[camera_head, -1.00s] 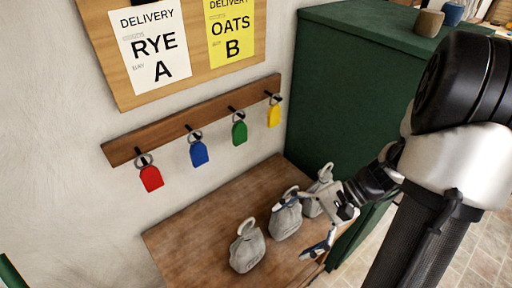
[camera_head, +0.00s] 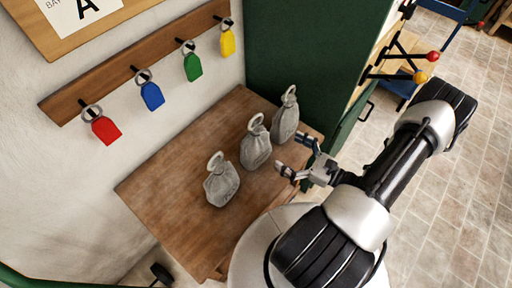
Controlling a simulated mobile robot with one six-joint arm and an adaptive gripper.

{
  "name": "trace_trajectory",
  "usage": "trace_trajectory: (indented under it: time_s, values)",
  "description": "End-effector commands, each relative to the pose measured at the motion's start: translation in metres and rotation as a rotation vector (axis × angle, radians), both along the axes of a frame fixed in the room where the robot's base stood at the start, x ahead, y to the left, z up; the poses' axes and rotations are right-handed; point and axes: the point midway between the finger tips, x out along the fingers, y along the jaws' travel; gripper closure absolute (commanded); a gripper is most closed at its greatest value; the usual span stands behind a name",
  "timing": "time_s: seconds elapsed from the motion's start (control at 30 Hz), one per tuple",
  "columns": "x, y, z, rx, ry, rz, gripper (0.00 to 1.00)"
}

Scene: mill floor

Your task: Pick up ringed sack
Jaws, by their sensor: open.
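Three grey sacks, each with a ring at its top, stand upright in a row on a wooden table (camera_head: 175,195). The near-left sack (camera_head: 221,187) is clear of my gripper. The middle sack (camera_head: 256,148) is closest to the open jaws, to their left. The far-right sack (camera_head: 286,120) stands near the green cabinet, up and left of the jaws. My gripper (camera_head: 290,154) is open and empty at the table's right edge, its fingers pointing left toward the sacks. I cannot tell whether a finger touches any sack. No sack is held.
A wall rail (camera_head: 120,72) carries red (camera_head: 105,130), blue (camera_head: 152,95), green (camera_head: 192,67) and yellow (camera_head: 228,42) tags on hooks. The green cabinet (camera_head: 310,50) stands behind the table. Levers with red and yellow knobs (camera_head: 420,77) are at the right. Tiled floor (camera_head: 470,190) is open at right.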

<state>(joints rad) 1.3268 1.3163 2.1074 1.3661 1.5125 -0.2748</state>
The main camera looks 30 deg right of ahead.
Motion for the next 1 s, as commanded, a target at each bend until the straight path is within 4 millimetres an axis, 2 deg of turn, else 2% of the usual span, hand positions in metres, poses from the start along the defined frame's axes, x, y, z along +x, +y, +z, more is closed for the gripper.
trace_trajectory:
  time_s: [0.1,0.3,0.57,0.83,1.0]
  values:
    - [0.024,0.014,-0.001,-0.001,0.0,0.008,0.04]
    - [0.056,0.029,-0.001,-0.001,0.0,0.006,0.04]
    - [0.074,0.037,-0.001,-0.002,-0.001,0.005,0.04]
    - [0.109,0.052,-0.001,-0.003,-0.001,0.006,0.04]
    - [0.115,0.055,0.0,-0.001,0.0,0.002,0.04]
